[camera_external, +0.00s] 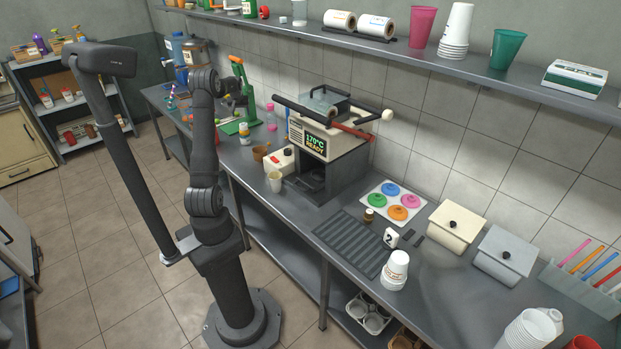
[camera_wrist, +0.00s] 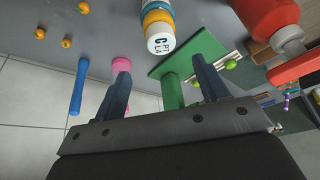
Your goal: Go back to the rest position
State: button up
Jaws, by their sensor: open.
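My gripper (camera_wrist: 160,65) is open in the wrist view, with its two dark fingers apart and nothing visible between them. Beyond the fingers are a white-topped bottle (camera_wrist: 160,42) with blue and orange bands, and a green flat base (camera_wrist: 190,55) with a green post. In the external view my arm stands upright in front of the counter, its upper end near the green hand press (camera_external: 245,128). The fingers cannot be made out clearly there. No marker for the rest position shows.
A shelf (camera_external: 470,68) runs above. Open floor (camera_external: 105,240) lies left of my base.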

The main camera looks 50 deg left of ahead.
aim_at(243, 125)
jog(key=x, duration=1.1)
jog(key=shift+f, duration=0.2)
notch_tip(243, 125, up, 3)
jog(key=shift+r, duration=0.6)
jog(key=shift+f, duration=0.1)
